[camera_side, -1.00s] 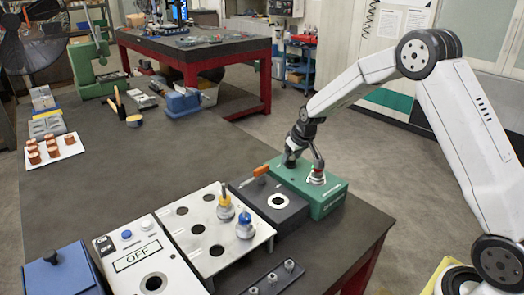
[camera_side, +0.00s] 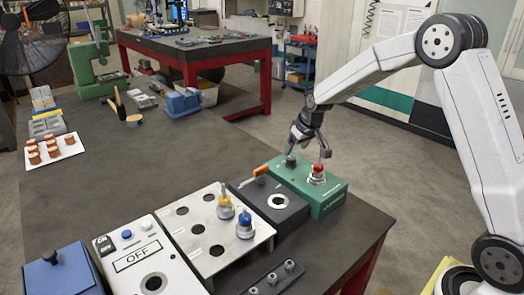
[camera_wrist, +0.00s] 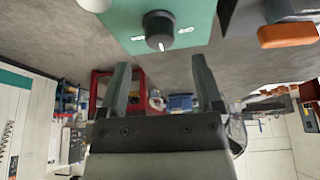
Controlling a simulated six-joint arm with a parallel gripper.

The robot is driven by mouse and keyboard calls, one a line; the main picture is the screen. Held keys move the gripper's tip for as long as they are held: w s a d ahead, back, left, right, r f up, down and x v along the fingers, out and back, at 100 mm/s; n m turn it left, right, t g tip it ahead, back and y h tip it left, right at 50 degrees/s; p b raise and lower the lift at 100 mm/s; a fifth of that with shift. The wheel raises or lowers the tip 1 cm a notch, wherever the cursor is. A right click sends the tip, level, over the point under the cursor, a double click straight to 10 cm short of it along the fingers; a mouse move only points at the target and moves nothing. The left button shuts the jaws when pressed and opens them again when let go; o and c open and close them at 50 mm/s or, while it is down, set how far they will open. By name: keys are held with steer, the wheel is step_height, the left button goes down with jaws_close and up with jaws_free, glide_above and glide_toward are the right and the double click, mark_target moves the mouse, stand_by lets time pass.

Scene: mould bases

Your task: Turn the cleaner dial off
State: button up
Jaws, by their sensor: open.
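The green box (camera_side: 330,200) stands near the table's right edge. A black dial (camera_side: 291,161) sits on its top, and the wrist view shows the dial (camera_wrist: 158,31) with a white pointer line facing down in the picture. A red-topped fitting (camera_side: 318,170) stands on the same box. My gripper (camera_side: 308,153) is above the box, tilted, with its fingers apart. In the wrist view my gripper (camera_wrist: 160,62) is open and empty, with the dial beyond its fingertips.
A dark box (camera_side: 269,214) with an orange handle (camera_side: 261,170) adjoins the green box. A white perforated stand (camera_side: 205,262) holds yellow and blue-topped pieces. A white box marked OFF (camera_side: 178,275) is at the front. The table's middle is clear.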

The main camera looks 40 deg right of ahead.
mark_target(291, 157)
steer(key=shift+v, duration=1.6)
steer(key=shift+w, duration=0.1)
steer(key=m, duration=0.2)
steer(key=w+m+g, duration=0.1)
steer(key=m, duration=0.2)
steer(key=w+m+g, duration=0.1)
steer(key=m, duration=0.3)
steer(key=w+m+g, duration=0.1)
steer(key=m, duration=0.2)
steer(key=shift+d+r+g, duration=0.1)
steer(key=shift+g, duration=0.2)
steer(key=m+g, duration=0.1)
steer(key=m, duration=0.2)
steer(key=shift+w+r+m, duration=0.1)
steer(key=shift+r+m, duration=0.05)
steer(key=shift+m, duration=0.25)
steer(key=shift+f, duration=3.9)
